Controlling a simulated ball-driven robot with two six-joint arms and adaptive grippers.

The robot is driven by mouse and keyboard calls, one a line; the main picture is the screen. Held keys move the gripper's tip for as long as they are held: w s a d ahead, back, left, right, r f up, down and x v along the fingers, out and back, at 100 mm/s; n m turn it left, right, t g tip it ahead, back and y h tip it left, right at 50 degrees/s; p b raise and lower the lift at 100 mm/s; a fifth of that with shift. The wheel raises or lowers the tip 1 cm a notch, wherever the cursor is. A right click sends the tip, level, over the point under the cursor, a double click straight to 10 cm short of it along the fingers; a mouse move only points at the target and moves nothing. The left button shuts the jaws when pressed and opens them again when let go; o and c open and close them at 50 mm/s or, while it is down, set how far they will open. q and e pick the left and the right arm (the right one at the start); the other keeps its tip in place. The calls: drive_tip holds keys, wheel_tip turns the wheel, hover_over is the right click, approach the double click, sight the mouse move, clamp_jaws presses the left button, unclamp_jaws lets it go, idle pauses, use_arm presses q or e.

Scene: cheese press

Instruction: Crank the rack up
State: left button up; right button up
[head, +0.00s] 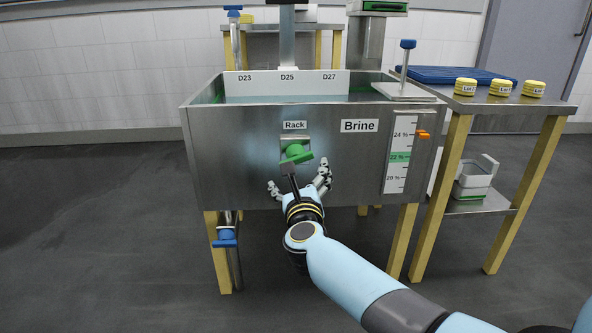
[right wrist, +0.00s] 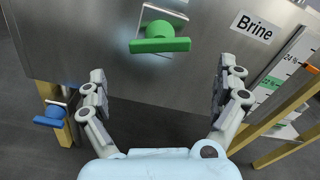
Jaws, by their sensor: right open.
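The green rack crank (head: 296,153) sits on a metal plate on the front of the steel brine tank (head: 240,150), under the "Rack" label (head: 294,125). In the right wrist view the crank (right wrist: 160,44) shows a round hub and a bar lying about level. My right gripper (head: 299,180) is open and empty, just in front of and below the crank. In the right wrist view its fingers (right wrist: 158,88) are spread wide, with the crank beyond and between them, not touching. The rack itself cannot be made out inside the tank. My left gripper is not in view.
A "Brine" label (head: 360,126) and a percent scale (head: 399,155) with an orange pointer are right of the crank. A blue valve (head: 224,238) hangs under the tank's left. A side table (head: 490,95) holds yellow-banded tubs (head: 501,88) and a blue mat (head: 450,75).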

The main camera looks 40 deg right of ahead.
sight(297, 163)
drive_tip(key=b+x, duration=0.2)
drive_tip(key=x, duration=0.5)
drive_tip(key=shift+w+d+f, duration=0.15)
drive_tip(key=shift+w+f, duration=0.05)
drive_tip(key=shift+w, duration=0.1)
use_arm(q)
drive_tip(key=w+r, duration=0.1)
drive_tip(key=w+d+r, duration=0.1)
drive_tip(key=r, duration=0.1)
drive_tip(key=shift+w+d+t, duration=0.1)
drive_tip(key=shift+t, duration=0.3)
use_arm(e)
drive_tip(key=shift+w+d+r, duration=0.1)
drive_tip(key=shift+w+d, duration=0.15)
drive_tip(key=shift+w, duration=0.1)
drive_tip(key=shift+c, duration=0.3)
drive_tip(key=c, duration=0.9)
